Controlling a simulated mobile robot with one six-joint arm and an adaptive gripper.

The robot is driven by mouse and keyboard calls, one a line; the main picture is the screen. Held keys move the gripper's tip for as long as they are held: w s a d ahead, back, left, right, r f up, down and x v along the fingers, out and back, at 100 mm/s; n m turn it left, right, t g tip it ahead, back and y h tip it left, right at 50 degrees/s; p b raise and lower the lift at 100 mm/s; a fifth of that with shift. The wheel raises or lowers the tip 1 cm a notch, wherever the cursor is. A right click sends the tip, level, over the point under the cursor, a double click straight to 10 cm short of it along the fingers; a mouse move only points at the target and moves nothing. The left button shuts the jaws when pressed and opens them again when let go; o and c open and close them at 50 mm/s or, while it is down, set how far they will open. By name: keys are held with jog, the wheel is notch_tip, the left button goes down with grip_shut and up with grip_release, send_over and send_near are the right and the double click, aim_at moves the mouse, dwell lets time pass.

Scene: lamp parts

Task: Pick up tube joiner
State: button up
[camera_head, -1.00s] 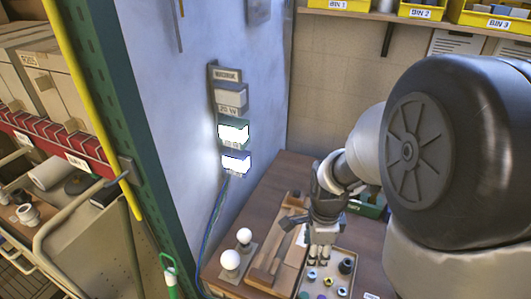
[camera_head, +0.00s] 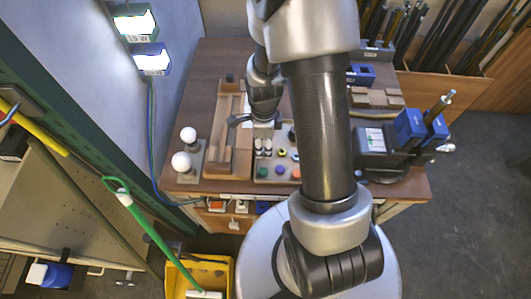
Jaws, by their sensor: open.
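A shallow parts tray (camera_head: 262,179) lies on the workbench. It holds several small round parts in dark green, purple, red, yellowish and dark colours. I cannot tell which one is the tube joiner; they are too small, and my arm hides the tray's right side. My gripper (camera_head: 263,147) points down at the back left part of the tray. Its fingers are open, and I see nothing held between them. Whether the fingertips touch any part cannot be seen.
A wooden fixture (camera_head: 218,160) stands left of the tray, and two white bulbs (camera_head: 181,161) sit beyond it. A black device (camera_head: 378,155) and blue holders (camera_head: 410,128) are at the right. A yellow bin (camera_head: 176,283) stands below the bench front.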

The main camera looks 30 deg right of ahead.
jog(key=f, duration=0.1)
jog(key=f+b, duration=0.1)
jog(key=f, duration=0.1)
jog(key=f+b, duration=0.1)
jog(key=f, duration=0.1)
jog(key=shift+w+d+f, duration=0.2)
jog(key=shift+d, duration=0.15)
jog(key=shift+r, duration=0.1)
jog(key=shift+c, duration=0.6)
grip_shut()
